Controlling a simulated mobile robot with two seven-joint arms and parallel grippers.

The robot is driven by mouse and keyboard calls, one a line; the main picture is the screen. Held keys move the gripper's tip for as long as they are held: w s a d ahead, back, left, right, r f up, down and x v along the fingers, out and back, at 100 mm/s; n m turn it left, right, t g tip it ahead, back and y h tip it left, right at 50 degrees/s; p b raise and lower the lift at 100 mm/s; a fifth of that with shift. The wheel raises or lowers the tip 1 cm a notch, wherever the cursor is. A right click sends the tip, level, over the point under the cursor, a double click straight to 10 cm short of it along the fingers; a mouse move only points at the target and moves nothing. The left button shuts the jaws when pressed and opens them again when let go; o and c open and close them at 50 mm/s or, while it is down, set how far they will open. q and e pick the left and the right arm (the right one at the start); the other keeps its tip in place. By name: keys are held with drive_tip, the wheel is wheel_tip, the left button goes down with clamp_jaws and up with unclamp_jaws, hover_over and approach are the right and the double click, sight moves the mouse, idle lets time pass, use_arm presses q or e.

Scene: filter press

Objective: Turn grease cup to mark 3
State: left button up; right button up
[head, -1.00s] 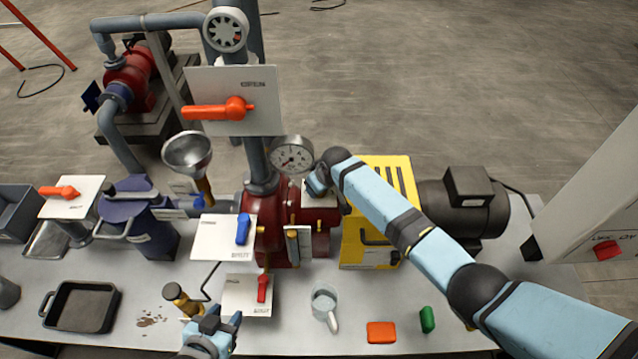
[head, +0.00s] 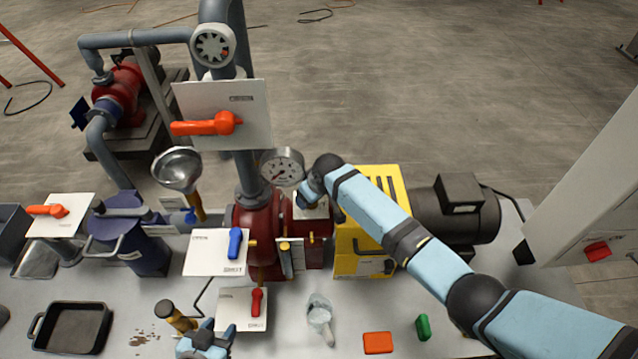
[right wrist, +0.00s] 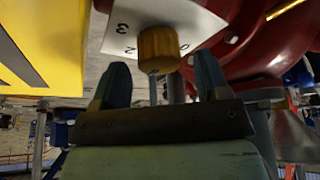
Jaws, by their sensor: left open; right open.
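The grease cup's brass-yellow cap (right wrist: 158,50) shows in the right wrist view, in front of a white plate (right wrist: 190,20) with the marks 3, 2 and 0 upside down. My right gripper (right wrist: 160,78) is open, one finger on each side of the cap, with visible gaps. I cannot tell how deep the cap sits between the tips. In the head view my right gripper (head: 308,190) is over the small white plate (head: 312,208) on the red pump (head: 262,225) and hides the cap. My left gripper (head: 207,342) is open at the front edge, empty as far as shows.
A pressure gauge (head: 282,167) stands left of my right gripper, and a yellow guard (head: 372,250) to its right. Valve plates with a blue handle (head: 235,243) and a red handle (head: 257,302) lie in front. A clear jug (head: 320,315) and an orange block (head: 378,342) are on the bench.

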use_arm(q)
drive_tip(key=shift+s+d+f+b, duration=0.1)
drive_tip(key=shift+s+f+b, duration=0.05)
drive_tip(key=shift+f+b, duration=0.3)
use_arm(e)
drive_tip(key=v, duration=1.2)
drive_tip(key=shift+d, duration=0.1)
